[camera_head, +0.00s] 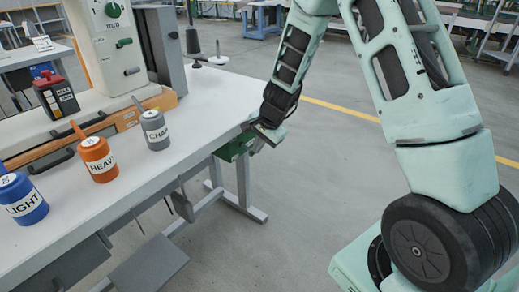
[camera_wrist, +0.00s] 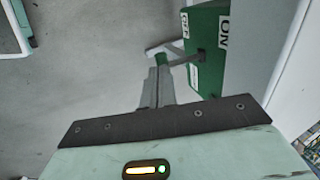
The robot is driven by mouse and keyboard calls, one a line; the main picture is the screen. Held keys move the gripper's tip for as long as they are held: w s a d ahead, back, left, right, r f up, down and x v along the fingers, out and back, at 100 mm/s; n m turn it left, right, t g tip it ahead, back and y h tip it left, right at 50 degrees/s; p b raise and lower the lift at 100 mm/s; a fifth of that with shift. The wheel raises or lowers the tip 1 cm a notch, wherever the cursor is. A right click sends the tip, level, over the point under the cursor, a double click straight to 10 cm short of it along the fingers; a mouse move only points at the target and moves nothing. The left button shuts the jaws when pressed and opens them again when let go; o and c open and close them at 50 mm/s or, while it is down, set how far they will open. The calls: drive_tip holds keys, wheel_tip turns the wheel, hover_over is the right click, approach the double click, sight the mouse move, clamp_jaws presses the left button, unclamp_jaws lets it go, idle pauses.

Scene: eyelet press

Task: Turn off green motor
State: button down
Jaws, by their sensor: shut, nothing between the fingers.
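The green motor box (camera_head: 236,148) hangs under the right end of the white table. In the wrist view its green housing (camera_wrist: 207,40) carries OFF and ON labels. My gripper (camera_head: 257,139) is at the table's right corner, beside the box, and also shows in the wrist view (camera_wrist: 158,78). Its fingers are shut and empty. They overlap the lever's end in the picture; I cannot tell whether they touch it.
The white table (camera_head: 205,113) carries a press and three labelled cans: blue (camera_head: 27,207), orange (camera_head: 98,165) and grey (camera_head: 156,137). A red-black box (camera_head: 56,98) stands at the left. Table legs are below my gripper. The floor to the right is open.

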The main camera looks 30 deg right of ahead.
drive_tip(key=shift+s+f+b, duration=0.2)
drive_tip(key=shift+f+b, duration=0.4)
drive_tip(key=shift+f, duration=0.05)
idle(0.3)
